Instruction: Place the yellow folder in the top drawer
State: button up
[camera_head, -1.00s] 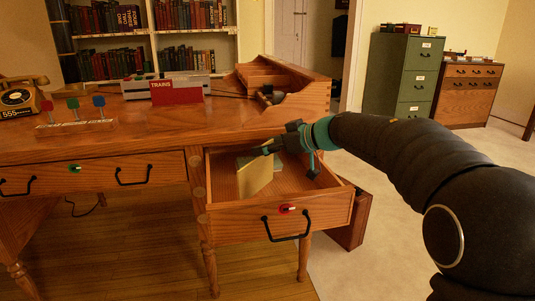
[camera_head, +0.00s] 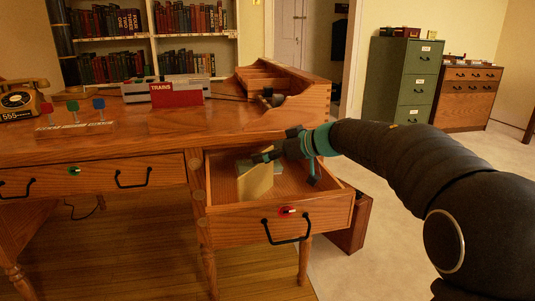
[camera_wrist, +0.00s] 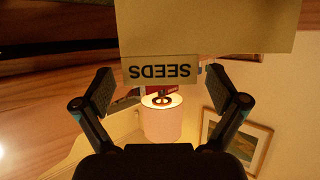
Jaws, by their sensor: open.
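The yellow folder (camera_head: 256,184) stands on edge, somewhat tilted, inside the open top drawer (camera_head: 274,222) at the right of the desk. In the wrist view the folder (camera_wrist: 205,27) fills the top, with a tab labelled "SEEDS" (camera_wrist: 160,70) between and just beyond the fingertips. My gripper (camera_head: 264,156) is over the drawer at the folder's top edge. In the wrist view my gripper (camera_wrist: 160,92) has its two fingers spread wide, one on each side of the tab, not touching it. The folder's lower part is hidden by the drawer front.
A grey-green item (camera_head: 243,162) shows behind the folder. The desk (camera_head: 130,145) bears a telephone (camera_head: 20,100), coloured levers (camera_head: 72,118) and a red "TRAINS" box (camera_head: 177,93). A closed drawer (camera_head: 90,178) is at left.

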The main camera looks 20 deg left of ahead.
jog(key=p+v, duration=0.2)
jog(key=v, duration=1)
